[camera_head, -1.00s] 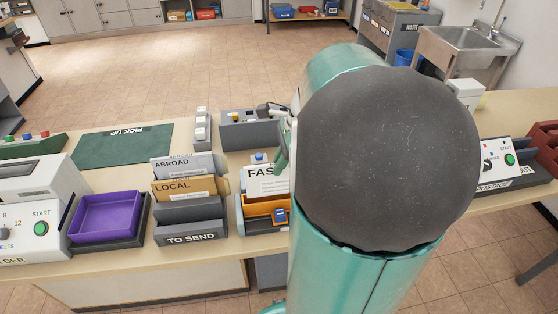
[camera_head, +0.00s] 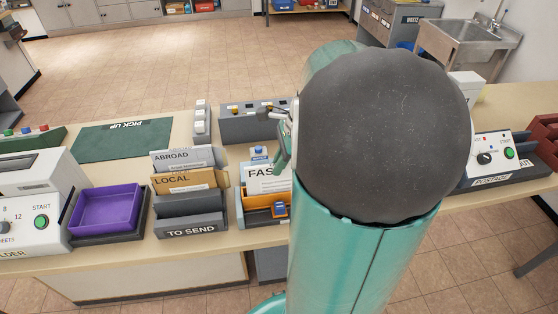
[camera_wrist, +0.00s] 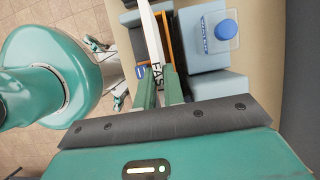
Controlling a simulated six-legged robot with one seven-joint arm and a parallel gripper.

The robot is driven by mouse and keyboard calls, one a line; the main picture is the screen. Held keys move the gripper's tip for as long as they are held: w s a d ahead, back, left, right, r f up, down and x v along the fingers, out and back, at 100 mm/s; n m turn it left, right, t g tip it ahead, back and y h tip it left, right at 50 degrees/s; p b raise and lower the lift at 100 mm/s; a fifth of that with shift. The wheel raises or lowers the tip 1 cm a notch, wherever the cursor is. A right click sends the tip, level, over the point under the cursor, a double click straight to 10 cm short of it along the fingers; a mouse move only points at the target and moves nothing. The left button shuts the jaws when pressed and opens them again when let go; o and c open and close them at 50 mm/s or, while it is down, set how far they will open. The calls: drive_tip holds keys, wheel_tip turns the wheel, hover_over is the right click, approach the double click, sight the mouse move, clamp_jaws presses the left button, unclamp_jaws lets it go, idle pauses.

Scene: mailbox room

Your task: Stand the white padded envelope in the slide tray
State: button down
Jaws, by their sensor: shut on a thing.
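The white padded envelope (camera_head: 267,180), marked "FAS…" where it shows, stands upright at the slide tray (camera_head: 245,215). This grey tray has an orange part and a blue slider (camera_head: 280,209). The envelope's lower edge is hidden behind the tray's orange front. In the wrist view the envelope (camera_wrist: 153,40) shows edge-on as a white strip, with the tray's orange part (camera_wrist: 168,38) beside it. My gripper (camera_wrist: 160,78) is shut on the envelope, one green finger on each side. In the head view my gripper (camera_head: 284,150) is partly hidden by my arm.
Left of the tray is a "TO SEND" rack (camera_head: 191,229) holding "ABROAD" and "LOCAL" items. A purple tray (camera_head: 107,208) lies farther left. A grey box with coloured buttons (camera_head: 250,125) stands behind. A blue knob (camera_wrist: 226,29) is close right of my fingers.

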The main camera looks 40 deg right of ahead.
drive_tip(key=shift+f, duration=0.15)
drive_tip(key=shift+f, duration=1.05)
drive_tip(key=c, duration=1.4)
unclamp_jaws()
drive_tip(key=shift+r, duration=3.55)
